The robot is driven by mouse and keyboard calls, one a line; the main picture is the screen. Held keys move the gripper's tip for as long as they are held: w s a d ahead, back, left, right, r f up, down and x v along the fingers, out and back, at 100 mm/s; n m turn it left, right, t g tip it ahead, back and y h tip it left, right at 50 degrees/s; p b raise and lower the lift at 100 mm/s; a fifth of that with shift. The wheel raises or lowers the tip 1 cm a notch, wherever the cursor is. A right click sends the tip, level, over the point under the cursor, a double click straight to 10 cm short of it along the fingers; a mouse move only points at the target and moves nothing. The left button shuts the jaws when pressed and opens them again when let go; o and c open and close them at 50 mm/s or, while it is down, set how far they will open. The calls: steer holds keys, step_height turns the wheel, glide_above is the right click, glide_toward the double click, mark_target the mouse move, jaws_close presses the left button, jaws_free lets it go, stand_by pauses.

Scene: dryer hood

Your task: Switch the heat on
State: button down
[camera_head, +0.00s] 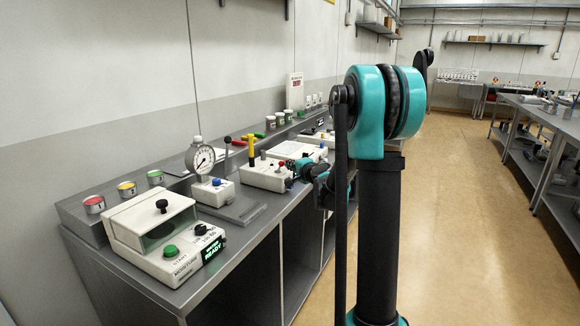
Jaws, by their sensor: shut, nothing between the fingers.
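A white bench machine (165,235) stands at the near left end of the bench. It has a hood with a dark window and a black knob (161,206) on top. On its front are a green button (170,251), a small black control (200,229) and a lit green display (212,249) that ends in "READY". I cannot tell which control is the heat switch. Another white unit (265,178) with a yellow lever (251,148) stands farther along. My gripper (290,182) is small and dark, shut and empty, by this unit's right end; whether it touches cannot be told.
A dial gauge stand (201,159) stands between the two units. Several colored-lid tins (126,189) sit on the ledge behind. My arm hides part of the bench's far side. The floor (480,200) to the right is clear, up to another bench (545,115).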

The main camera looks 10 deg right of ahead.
mark_target(281, 164)
steer(key=shift+w+a+r+n+g+h, duration=0.25)
steer(key=shift+a+r+n+g+h, duration=0.25)
steer(key=shift+g, duration=0.3)
steer(key=shift+w+a+r+n+g+h, duration=0.4)
steer(key=shift+a+r+n+g+h, duration=0.15)
steer(key=shift+g, duration=0.25)
steer(key=shift+w+a+r+n+g+h, duration=0.35)
steer(key=shift+w+a+g+h, duration=0.15)
steer(key=shift+g+h, duration=0.2)
steer(key=shift+w+a+r+n+g+h, duration=0.1)
steer(key=shift+w+a+n+g+h, duration=0.2)
steer(key=shift+w+a+g+h, duration=0.25)
steer(key=shift+s, duration=0.15)
steer(key=shift+r, duration=0.15)
steer(key=shift+r, duration=0.65)
